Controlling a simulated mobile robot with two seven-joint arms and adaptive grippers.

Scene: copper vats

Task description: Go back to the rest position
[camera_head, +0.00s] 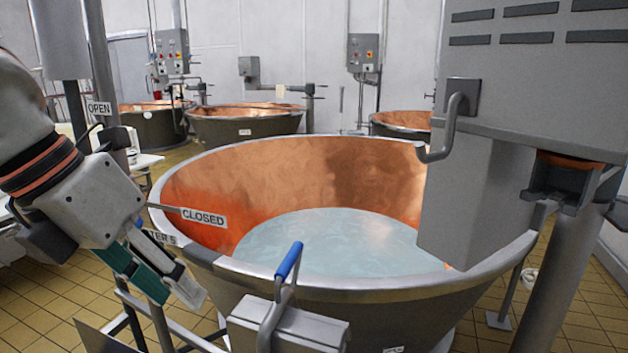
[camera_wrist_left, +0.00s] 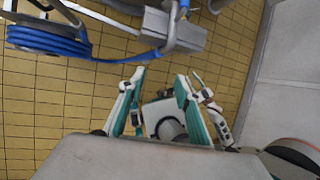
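My left gripper (camera_head: 176,290) hangs at the lower left of the head view, in front of the large copper vat's left side, pointing down and to the right. Its teal and white fingers are apart. In the left wrist view the two fingers (camera_wrist_left: 162,78) are spread with nothing held between them, and tiled floor and a grey fitting show beyond. My right gripper is in neither view.
The large copper vat (camera_head: 480,283) holds pale liquid. A blue-handled lever (camera_head: 289,261) stands at its front rim. A "CLOSED" label (camera_head: 204,218) and an "OPEN" label (camera_head: 99,108) are near my left arm. A grey machine housing (camera_head: 470,195) hangs at right. A blue hose (camera_wrist_left: 45,40) lies coiled.

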